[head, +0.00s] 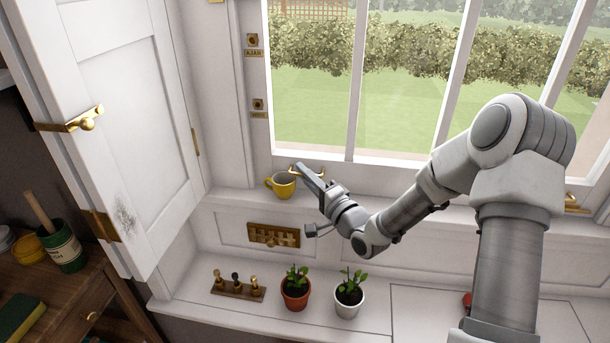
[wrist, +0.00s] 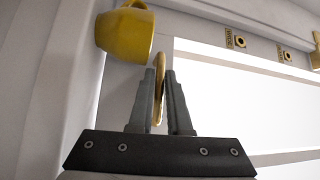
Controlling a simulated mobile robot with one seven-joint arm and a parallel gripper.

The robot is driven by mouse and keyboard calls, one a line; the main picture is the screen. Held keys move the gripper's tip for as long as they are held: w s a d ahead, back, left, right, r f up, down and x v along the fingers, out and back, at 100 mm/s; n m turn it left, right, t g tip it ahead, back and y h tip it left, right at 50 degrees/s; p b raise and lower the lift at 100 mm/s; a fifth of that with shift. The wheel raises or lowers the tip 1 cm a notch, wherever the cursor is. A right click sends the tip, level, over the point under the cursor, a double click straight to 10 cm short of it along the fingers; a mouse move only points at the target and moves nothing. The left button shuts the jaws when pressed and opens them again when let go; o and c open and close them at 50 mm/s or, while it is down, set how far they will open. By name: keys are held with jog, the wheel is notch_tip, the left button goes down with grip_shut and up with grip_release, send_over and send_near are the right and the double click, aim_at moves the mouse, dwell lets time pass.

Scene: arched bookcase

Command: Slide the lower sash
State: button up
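The lower sash (head: 350,158) is a white-framed window with a hedge and lawn behind its glass. Its bottom rail lies low, close to the sill. A brass sash lift (head: 322,170) is at the bottom rail, partly hidden by my gripper. My gripper (head: 301,168) is at this lift, just right of the yellow mug. In the wrist view, the curved brass lift (wrist: 160,75) stands between the two fingers of my gripper (wrist: 160,78). The fingers are close together, with the brass filling the narrow gap between them. My arm hides part of the sash's right side.
A yellow mug (head: 281,184) stands on the sill (head: 235,203) very near my gripper. An open white shutter door (head: 135,130) stands at left.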

aim_at(305, 119)
grip_shut()
dwell(1.2)
notch_tip(305, 119, up, 15)
jog(key=p, duration=1.1)
jog(key=shift+o, duration=1.2)
grip_release()
jog(key=shift+f, duration=0.15)
jog(key=p+v, duration=0.1)
jog(key=v, duration=1.6)
jog(key=shift+s+d, duration=0.15)
jog(key=shift+s, duration=0.05)
